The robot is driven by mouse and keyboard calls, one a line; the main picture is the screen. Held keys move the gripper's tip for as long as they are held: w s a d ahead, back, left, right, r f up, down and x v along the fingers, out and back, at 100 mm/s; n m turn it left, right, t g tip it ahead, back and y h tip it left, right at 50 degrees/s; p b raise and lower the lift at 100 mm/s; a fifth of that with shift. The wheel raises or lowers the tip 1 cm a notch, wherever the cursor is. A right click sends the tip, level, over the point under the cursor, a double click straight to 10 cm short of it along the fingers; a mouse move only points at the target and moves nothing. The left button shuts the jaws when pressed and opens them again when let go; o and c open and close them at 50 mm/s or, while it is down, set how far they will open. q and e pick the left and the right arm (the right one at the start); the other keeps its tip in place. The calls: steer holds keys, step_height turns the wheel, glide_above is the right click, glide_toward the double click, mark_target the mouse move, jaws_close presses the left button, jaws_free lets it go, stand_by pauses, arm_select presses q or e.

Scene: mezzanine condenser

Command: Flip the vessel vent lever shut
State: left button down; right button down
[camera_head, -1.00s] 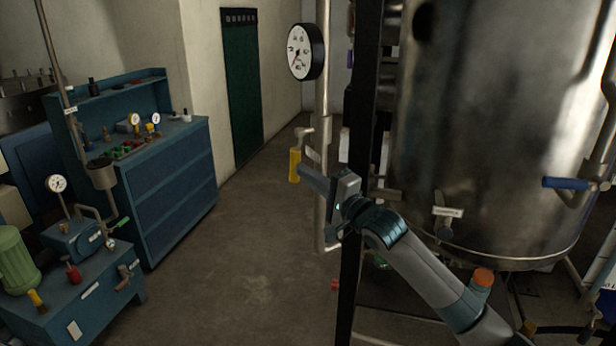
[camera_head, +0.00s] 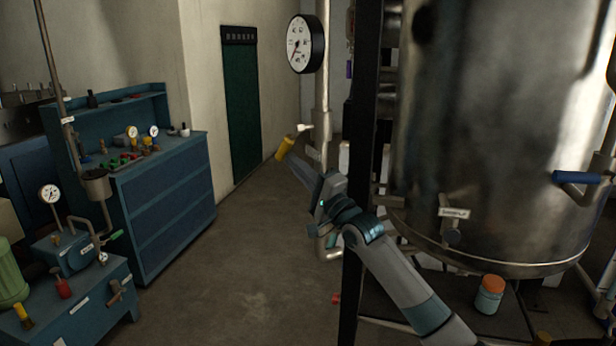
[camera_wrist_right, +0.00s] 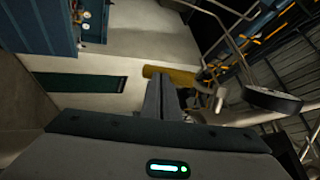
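The vent lever has a yellow handle (camera_head: 285,148) and a pale pivot (camera_head: 304,128) on the vertical pipe below the round gauge. The handle slants down to the left from the pivot. My right gripper (camera_head: 292,161) is just below the handle, with its fingers pointing up at it. In the right wrist view the fingers (camera_wrist_right: 163,82) look shut together. The yellow handle (camera_wrist_right: 180,75) lies across their tips there, not between them; I cannot tell whether they touch. My left gripper is not in view.
A round gauge (camera_head: 305,44) sits above the lever. The large steel vessel (camera_head: 490,110) and a dark post (camera_head: 366,120) stand at the right. A blue-handled lever (camera_head: 577,177) is on the far right. A blue bench (camera_head: 165,200) stands left; the floor between is clear.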

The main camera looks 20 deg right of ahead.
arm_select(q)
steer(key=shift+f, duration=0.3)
arm_select(e)
steer(key=shift+x, duration=0.9)
steer(key=shift+w+d+f, duration=0.1)
steer(key=shift+w, duration=0.1)
